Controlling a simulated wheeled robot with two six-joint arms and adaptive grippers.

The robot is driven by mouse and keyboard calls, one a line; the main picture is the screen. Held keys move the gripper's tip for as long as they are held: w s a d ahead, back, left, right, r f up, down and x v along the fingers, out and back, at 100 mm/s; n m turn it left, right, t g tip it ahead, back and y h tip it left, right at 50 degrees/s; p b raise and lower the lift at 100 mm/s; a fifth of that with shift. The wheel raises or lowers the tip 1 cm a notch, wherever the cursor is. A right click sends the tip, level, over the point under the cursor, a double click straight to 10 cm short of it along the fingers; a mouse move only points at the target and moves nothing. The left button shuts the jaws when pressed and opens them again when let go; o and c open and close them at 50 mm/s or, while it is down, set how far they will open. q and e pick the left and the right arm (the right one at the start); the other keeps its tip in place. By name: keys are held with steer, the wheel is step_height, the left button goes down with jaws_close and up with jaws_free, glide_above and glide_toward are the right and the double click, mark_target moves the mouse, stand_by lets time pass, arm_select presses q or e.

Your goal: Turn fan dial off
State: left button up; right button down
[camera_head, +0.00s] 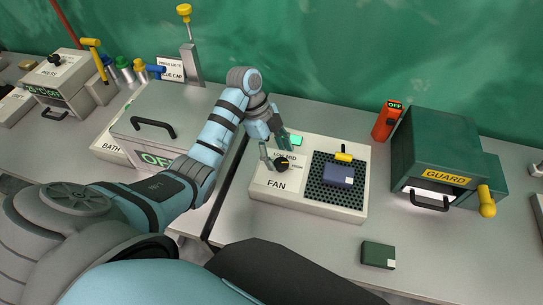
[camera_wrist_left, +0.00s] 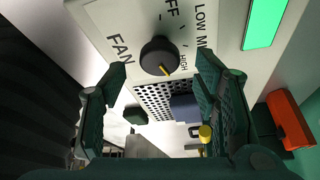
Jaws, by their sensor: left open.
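The fan dial (camera_head: 281,163) is a round black knob with a yellow mark, on the white fan panel (camera_head: 264,193). In the left wrist view the dial (camera_wrist_left: 158,55) sits among the labels OFF, LOW, MED and HIGH. Its yellow mark points to about the HIGH side, away from OFF. My left gripper (camera_head: 274,154) is over the dial, open, with one dark green finger on each side. In the left wrist view the fingers (camera_wrist_left: 162,68) stand apart with the dial between them and visible gaps. Whether the fingertips reach the dial's height is unclear. My right gripper is out of view.
A lit green light (camera_head: 296,140) is on the fan panel beside the fingers. A blue block (camera_head: 338,175) lies on the perforated grille. The bath box (camera_head: 185,117) stands left, the green guard box (camera_head: 430,150) right. A dark green block (camera_head: 378,255) lies in front.

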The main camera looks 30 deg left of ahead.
mark_target(281, 166)
arm_select(q)
steer(key=shift+b+x, duration=0.65)
steer(key=shift+x, duration=0.7)
steer(key=c, duration=1.1)
